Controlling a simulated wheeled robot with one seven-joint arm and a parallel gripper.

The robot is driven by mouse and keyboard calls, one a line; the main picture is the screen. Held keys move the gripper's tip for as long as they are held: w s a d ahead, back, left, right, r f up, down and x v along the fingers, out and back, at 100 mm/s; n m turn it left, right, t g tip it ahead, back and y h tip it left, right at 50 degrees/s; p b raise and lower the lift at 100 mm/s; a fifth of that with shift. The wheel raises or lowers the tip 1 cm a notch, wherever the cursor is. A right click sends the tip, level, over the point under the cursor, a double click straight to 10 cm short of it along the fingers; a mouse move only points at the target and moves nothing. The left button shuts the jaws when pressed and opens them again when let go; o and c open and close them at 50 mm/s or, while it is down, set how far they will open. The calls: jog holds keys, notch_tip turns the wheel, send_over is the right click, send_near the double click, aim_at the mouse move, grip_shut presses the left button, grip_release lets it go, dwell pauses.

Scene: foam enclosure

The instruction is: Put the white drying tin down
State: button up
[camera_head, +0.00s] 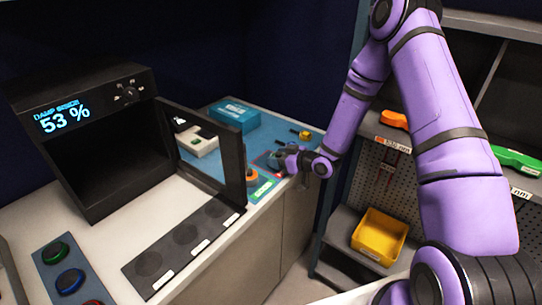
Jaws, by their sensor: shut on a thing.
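My gripper (279,160) is low over the right part of the blue work surface, beyond the open door of the dark box. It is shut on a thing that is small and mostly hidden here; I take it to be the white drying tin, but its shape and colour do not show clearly. I cannot tell whether it touches the surface. An orange and dark round thing (252,178) is just left of the gripper, partly behind the door edge.
The dark box (60,175) reads 53 %, and its glass door (243,165) stands open near my gripper. A white device (197,140) shows through the glass. A teal box (235,115) is behind. A dark strip with round pads (185,240) lies in front. A yellow bin (380,236) sits on the right shelf.

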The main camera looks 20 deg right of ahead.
jog(key=shift+d+f, duration=0.2)
jog(key=shift+f, duration=0.25)
jog(key=shift+f, duration=0.1)
jog(key=o, duration=0.9)
jog(key=shift+o, duration=0.2)
jog(key=v, duration=1.2)
jog(key=s+d+r+m+g+h, duration=0.15)
jog(key=r+h, duration=0.35)
jog(key=r, duration=0.6)
jog(key=s+d+r+m+g+h, duration=0.1)
jog(key=s+d+r+m+h, duration=0.3)
jog(key=r, duration=0.7)
jog(key=s+a+r+m+g, duration=0.1)
jog(key=s+a+r, duration=0.2)
jog(key=s+r, duration=0.3)
jog(key=s+a+r+m+g, duration=0.1)
jog(key=s+r, duration=0.6)
jog(key=s, duration=1)
jog(key=shift+s+a+g, duration=0.15)
jog(key=shift+a+g, duration=0.6)
jog(key=shift+a, duration=0.35)
